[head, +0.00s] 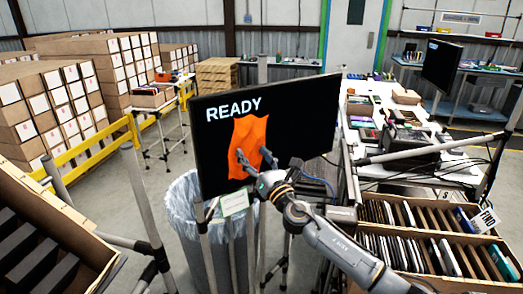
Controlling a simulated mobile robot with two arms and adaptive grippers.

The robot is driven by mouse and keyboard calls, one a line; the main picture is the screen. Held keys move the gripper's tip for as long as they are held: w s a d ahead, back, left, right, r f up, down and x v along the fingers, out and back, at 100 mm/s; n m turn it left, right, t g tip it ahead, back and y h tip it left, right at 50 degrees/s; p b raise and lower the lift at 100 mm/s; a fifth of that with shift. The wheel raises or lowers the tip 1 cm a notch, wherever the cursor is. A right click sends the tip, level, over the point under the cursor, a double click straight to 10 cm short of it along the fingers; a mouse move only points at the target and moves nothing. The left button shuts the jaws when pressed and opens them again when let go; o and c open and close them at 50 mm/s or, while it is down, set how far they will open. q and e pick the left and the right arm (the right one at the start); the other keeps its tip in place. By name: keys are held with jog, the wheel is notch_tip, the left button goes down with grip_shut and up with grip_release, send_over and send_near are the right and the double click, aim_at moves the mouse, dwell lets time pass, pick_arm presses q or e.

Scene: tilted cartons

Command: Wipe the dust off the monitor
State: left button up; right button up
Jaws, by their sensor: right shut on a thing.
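The monitor (312,112) stands in the middle of the head view, its dark screen facing me with the word READY at its upper left. An orange cloth (250,138) is spread against the left half of the screen, below the lettering. My right gripper (253,158) is shut on the cloth near its lower part, in front of the screen. The gripper hides part of the cloth and the screen's lower edge. I cannot make out dust on the screen at this size. My left gripper is not in view.
A bin with a clear liner (184,208) stands below the monitor. A tilted carton of upright items (425,232) is at the lower right, another carton (95,240) at the lower left. A cluttered white table (440,175) is on the right. Stacked boxes (75,100) fill the left background.

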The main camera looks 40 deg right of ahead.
jog(key=a+p, duration=0.1)
jog(key=a, duration=0.3)
jog(key=shift+w+a, duration=0.15)
dwell(0.4)
jog(key=shift+s+f+p, duration=0.15)
jog(key=shift+s+p, duration=0.15)
jog(key=shift+s, duration=0.25)
send_near(235, 151)
jog(key=shift+s+r, duration=0.1)
jog(key=shift+r, duration=0.85)
